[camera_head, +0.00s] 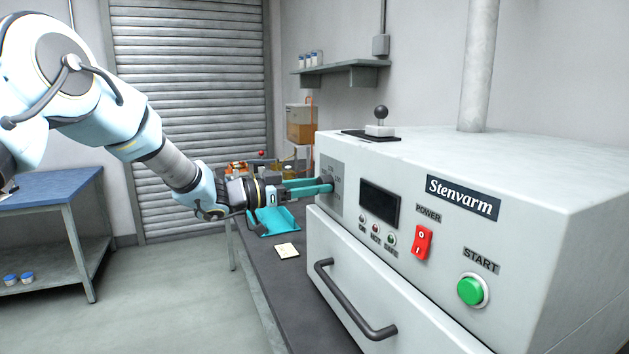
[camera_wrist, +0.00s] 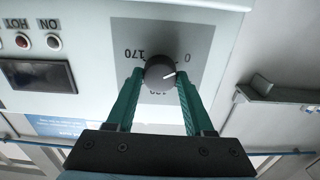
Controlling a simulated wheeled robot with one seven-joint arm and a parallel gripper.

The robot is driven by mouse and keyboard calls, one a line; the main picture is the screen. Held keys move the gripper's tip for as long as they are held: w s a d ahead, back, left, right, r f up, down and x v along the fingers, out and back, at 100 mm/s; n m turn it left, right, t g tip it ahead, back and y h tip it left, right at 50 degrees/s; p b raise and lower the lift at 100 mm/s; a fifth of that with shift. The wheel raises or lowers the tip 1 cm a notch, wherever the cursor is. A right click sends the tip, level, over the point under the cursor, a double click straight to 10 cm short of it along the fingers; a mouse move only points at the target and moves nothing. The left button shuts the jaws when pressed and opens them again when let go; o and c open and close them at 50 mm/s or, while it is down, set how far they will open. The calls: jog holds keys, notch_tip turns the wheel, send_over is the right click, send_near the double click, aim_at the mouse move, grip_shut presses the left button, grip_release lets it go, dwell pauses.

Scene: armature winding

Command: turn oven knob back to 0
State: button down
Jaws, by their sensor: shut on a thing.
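The oven knob (camera_wrist: 158,70) is a dark round knob on a grey dial plate (camera_wrist: 125,28) of the white oven (camera_head: 560,225). In the wrist view, which is upside down, the labels 170 and 0 show beside it, with a third partly hidden label below. The knob's white mark points to the right in that view, somewhat below the 0. My gripper (camera_wrist: 159,78) has its two teal fingers shut on the knob's sides. In the head view my gripper (camera_head: 331,186) reaches the dial plate from the left, and its fingers hide the knob.
Right of the dial are a dark display (camera_head: 379,205), a red power switch (camera_head: 422,243) and a green start button (camera_head: 471,291). A drawer handle (camera_head: 350,305) juts out below. A teal tray (camera_head: 272,222) and a small card (camera_head: 287,250) lie on the dark bench under my gripper.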

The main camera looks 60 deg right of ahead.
jog(key=shift+f, duration=0.1)
dwell(0.5)
jog(key=shift+c, duration=1.4)
grip_release()
jog(key=b+v, duration=0.4)
jog(key=v, duration=0.6)
jog(key=shift+w+a, duration=0.2)
jog(key=shift+a, duration=0.15)
